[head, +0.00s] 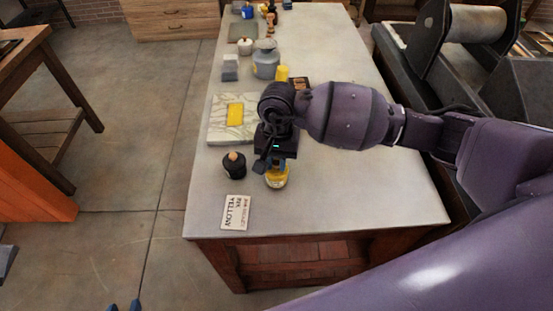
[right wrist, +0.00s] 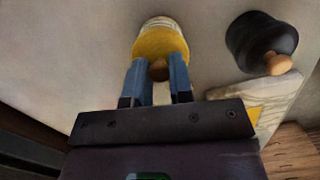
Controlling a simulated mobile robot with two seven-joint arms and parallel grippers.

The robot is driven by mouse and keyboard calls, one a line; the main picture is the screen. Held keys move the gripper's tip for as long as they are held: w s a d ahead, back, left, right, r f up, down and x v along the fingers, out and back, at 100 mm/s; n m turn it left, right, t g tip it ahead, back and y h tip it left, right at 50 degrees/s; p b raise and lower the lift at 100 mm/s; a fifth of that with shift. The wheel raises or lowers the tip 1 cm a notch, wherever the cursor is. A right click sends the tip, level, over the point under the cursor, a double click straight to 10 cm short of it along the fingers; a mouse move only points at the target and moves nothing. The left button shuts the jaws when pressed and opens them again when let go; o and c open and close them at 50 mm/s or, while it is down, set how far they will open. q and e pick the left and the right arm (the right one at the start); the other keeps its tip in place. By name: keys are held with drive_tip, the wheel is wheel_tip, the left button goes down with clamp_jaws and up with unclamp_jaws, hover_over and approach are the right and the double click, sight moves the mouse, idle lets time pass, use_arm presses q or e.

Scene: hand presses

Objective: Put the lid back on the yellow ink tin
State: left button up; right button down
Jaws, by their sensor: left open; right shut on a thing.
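My right gripper (right wrist: 160,85) comes down at the near part of the table and is shut on the wooden knob (right wrist: 159,70) of a yellow lid (right wrist: 160,43). The pale side of the yellow ink tin (right wrist: 159,22) shows directly beyond the lid in the right wrist view. In the head view the tin (head: 277,183) is right below the gripper. Lid and tin look lined up; I cannot tell whether the lid is fully seated. My left gripper (head: 124,306) is open, with only its blue fingertips showing low at the left, away from the table.
A black pot with a wooden knob (head: 234,165) stands left of the tin. A marble slab (head: 218,128) with a yellow patch lies behind. A lettered card (head: 236,212) lies in front. Grey containers (head: 265,62) stand further back. The table's front right is clear.

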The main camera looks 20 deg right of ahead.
use_arm(q)
drive_tip(key=shift+s+f, duration=0.35)
drive_tip(key=shift+w, duration=0.15)
idle(0.4)
use_arm(e)
drive_tip(key=c, duration=0.9)
unclamp_jaws()
drive_tip(key=o, duration=0.4)
drive_tip(key=shift+o, duration=0.2)
